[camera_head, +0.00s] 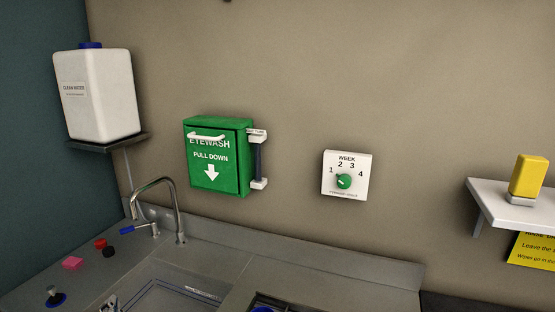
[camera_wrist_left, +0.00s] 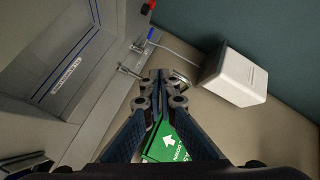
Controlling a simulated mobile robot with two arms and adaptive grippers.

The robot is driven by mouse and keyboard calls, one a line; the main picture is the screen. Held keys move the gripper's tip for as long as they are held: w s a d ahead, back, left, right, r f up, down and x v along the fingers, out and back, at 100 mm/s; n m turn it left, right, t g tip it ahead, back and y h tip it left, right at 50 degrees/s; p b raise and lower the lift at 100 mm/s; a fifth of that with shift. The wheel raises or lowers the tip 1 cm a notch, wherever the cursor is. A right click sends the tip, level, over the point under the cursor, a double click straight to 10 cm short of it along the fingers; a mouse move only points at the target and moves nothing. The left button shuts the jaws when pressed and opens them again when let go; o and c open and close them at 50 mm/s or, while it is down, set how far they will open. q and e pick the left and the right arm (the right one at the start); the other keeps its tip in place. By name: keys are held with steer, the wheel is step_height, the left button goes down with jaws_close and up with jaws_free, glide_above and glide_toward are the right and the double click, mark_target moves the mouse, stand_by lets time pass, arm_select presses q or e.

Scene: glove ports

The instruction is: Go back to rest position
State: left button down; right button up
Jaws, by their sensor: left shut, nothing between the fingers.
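My left gripper (camera_wrist_left: 158,78) is shut and empty in the left wrist view, its two fingertips together in front of the sink and wall area. In the head view only a small grey part that looks like its tip (camera_head: 109,303) shows at the bottom edge, over the counter by the sink. It appears apart from everything around it. My right gripper is not in view.
A green eyewash box (camera_head: 214,158), a week dial (camera_head: 345,176) and a shelf (camera_head: 515,210) with a yellow object (camera_head: 529,177) are on the wall. A water container (camera_head: 98,95) stands left above the tap (camera_head: 160,190). Small coloured items lie on the left counter.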

arm_select(q)
steer(key=s+d+f+n+g+h, duration=0.2)
steer(key=s+d+f+g, duration=0.1)
steer(key=s+f, duration=0.35)
steer(key=s+d+f+n+g+h, duration=0.1)
steer(key=s+d+f+g+h, duration=0.15)
steer(key=s+f, duration=0.4)
steer(key=s+d+f+n+g+h, duration=0.1)
steer(key=s+d+f+g+h, duration=0.15)
steer(key=s+d+f, duration=0.35)
steer(key=s+d+f+n+g+h, duration=0.1)
steer(key=s+d+f+g, duration=0.2)
steer(key=s, duration=0.4)
step_height(320, 180, down, 27)
steer(key=s+g+b, duration=0.1)
steer(key=s+b, duration=0.1)
steer(key=s+a+f+g, duration=0.1)
steer(key=s+a+f, duration=0.1)
steer(key=s+f, duration=1.5)
steer(key=shift+m+g+y+b, duration=0.3)
steer(key=shift+m, duration=0.1)
steer(key=shift+s, duration=0.1)
